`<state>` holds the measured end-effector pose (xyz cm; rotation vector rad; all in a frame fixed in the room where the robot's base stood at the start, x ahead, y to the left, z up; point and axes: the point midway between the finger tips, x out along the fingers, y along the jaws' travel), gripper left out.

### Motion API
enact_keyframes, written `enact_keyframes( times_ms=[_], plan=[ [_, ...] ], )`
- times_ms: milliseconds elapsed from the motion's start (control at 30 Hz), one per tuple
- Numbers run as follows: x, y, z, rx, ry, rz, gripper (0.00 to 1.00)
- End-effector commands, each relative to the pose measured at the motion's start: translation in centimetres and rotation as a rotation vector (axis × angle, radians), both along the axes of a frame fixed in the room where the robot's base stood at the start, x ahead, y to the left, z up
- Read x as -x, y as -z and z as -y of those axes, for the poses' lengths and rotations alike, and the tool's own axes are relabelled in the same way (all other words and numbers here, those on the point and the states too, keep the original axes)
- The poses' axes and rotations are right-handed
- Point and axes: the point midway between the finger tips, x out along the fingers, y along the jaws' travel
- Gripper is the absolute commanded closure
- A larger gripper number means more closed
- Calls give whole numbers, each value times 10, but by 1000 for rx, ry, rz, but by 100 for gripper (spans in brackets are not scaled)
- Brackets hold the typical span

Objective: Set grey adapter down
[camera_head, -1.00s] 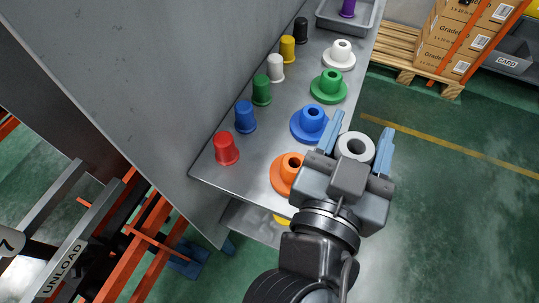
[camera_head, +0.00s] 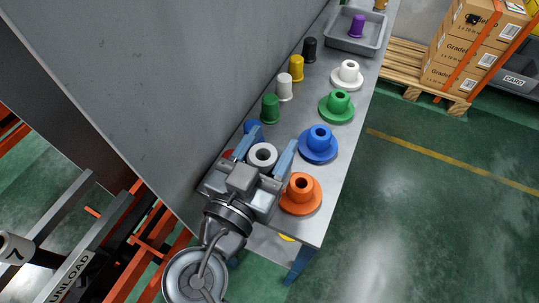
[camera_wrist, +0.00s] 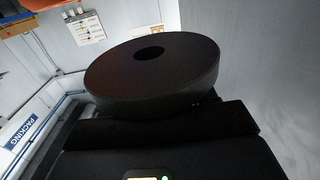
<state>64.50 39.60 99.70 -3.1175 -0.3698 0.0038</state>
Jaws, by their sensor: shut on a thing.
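The grey adapter (camera_head: 262,155) is a pale round piece with a dark centre hole. My gripper (camera_head: 261,149) is shut on it, with one blue finger on each side. It is over the near left part of the metal shelf (camera_head: 318,226), left of the orange flanged adapter. In the wrist view the adapter (camera_wrist: 152,70) shows as a dark, thick disc with a hole, filling the middle. I cannot tell whether its underside touches the shelf. My gripper hides most of the red cup and part of the blue cup (camera_head: 252,127).
Orange (camera_head: 301,194), blue (camera_head: 318,144), green (camera_head: 337,106) and white (camera_head: 347,75) flanged adapters line the shelf's right side. Green (camera_head: 270,107), white (camera_head: 285,87), yellow (camera_head: 296,68) and black (camera_head: 309,49) cups stand along the grey wall (camera_head: 200,70). A grey tray (camera_head: 372,47) holds a purple piece.

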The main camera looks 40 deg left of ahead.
Motion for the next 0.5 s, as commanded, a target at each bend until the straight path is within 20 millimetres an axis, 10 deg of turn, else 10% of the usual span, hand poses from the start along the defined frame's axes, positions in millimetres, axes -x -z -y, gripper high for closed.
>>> enact_keyframes(
  times_ms=[500],
  plan=[
    [0,35,1,1,0,0,78]
  ],
)
